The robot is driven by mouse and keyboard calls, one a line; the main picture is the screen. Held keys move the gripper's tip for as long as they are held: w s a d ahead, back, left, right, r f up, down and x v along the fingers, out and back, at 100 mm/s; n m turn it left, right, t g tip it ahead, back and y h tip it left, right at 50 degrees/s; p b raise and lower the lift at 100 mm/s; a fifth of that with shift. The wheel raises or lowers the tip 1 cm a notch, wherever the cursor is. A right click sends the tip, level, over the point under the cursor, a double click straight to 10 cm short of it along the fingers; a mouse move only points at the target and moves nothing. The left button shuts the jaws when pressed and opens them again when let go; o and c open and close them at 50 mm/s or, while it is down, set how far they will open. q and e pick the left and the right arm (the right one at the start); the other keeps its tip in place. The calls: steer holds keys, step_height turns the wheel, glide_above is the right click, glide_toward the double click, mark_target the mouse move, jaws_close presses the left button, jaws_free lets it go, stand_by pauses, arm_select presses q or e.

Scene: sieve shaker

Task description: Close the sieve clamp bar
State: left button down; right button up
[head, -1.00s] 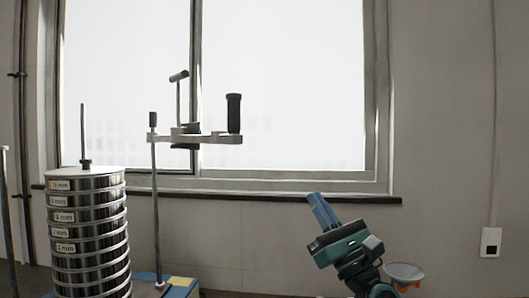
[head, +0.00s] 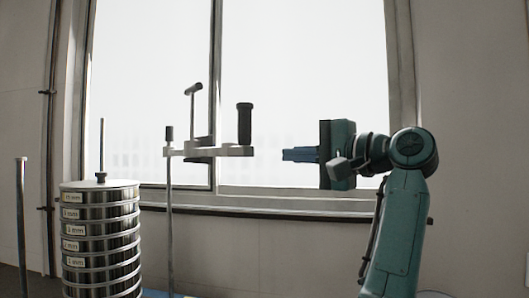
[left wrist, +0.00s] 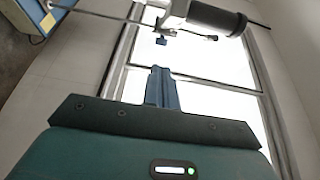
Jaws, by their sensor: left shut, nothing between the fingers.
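The clamp bar (head: 232,151) is a pale horizontal bar on top of a thin upright rod (head: 170,220). It points right, away from the sieve stack (head: 102,240), and is not over it. A black upright handle (head: 244,124) stands on its right end, and a T-shaped lever (head: 193,92) rises from its middle. My left gripper (head: 284,154) is shut and empty, its blue fingers pointing left at about bar height, apart from the bar's right end. In the left wrist view, the fingers (left wrist: 161,72) point up toward the black handle (left wrist: 218,17). My right gripper is not in view.
Another upright post (head: 21,225) stands left of the stack, whose lid has a short rod and knob (head: 101,177). A blue base (left wrist: 39,14) shows in the left wrist view. The window and wall (head: 300,250) are behind. A pale dish edge (head: 430,293) shows lower right.

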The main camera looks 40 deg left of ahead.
arm_select(q)
steer(key=shift+s+a+p, duration=0.4)
steer(key=shift+s+a, duration=1.6)
steer(key=shift+a, duration=0.1)
steer(key=shift+s, duration=0.1)
